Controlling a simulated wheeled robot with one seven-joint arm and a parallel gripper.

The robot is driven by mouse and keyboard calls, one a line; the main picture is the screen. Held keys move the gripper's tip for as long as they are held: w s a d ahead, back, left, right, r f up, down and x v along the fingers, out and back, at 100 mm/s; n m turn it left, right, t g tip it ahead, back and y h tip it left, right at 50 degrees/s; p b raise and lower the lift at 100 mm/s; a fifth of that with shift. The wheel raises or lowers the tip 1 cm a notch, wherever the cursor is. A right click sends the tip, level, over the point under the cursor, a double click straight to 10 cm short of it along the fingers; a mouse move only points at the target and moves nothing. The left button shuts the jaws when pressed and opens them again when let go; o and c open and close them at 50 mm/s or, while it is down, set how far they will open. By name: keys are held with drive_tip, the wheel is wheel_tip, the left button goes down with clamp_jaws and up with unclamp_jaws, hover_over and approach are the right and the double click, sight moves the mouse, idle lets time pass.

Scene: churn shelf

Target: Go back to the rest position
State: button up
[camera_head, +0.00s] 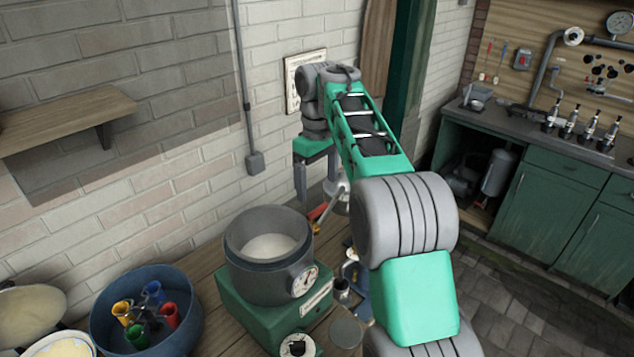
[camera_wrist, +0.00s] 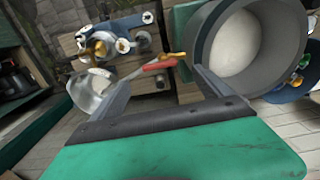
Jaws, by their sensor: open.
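My gripper (camera_head: 314,180) hangs at the end of my arm above the back of the wooden table, just right of the grey pot. In the wrist view my gripper (camera_wrist: 162,84) has its two fingers wide apart with nothing held between them. A red-and-yellow handled tool (camera_wrist: 162,63) shows beyond the fingertips; I cannot tell how far below it lies. The grey pot (camera_head: 268,240) holds a pale white content and has a round gauge on its front. The pot (camera_wrist: 285,45) is close to the right finger in the wrist view.
The pot stands on a green base (camera_head: 260,315). A blue tub (camera_head: 147,305) with coloured cups is to its left. A wooden shelf (camera_head: 65,118) juts from the brick wall. A green workbench (camera_head: 550,210) is at the right. The air in front of the wall is clear.

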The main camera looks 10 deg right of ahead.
drive_tip(key=shift+r, duration=0.2)
drive_tip(key=s+a+r+m+t+b, duration=0.1)
drive_tip(key=s+m, duration=0.1)
drive_tip(key=s, duration=0.4)
drive_tip(key=s+a+r+m+t, duration=0.1)
drive_tip(key=s, duration=0.5)
drive_tip(key=s+d+f+m+t, duration=0.1)
drive_tip(key=s+f+m, duration=0.1)
drive_tip(key=s+f, duration=0.3)
drive_tip(key=s+f+m+t, duration=0.1)
drive_tip(key=s+f, duration=0.3)
drive_tip(key=s, duration=0.5)
drive_tip(key=shift+d+f+m+t+b, duration=0.3)
drive_tip(key=shift+d+f+m+b, duration=0.05)
drive_tip(key=shift+m, duration=0.15)
idle(4.7)
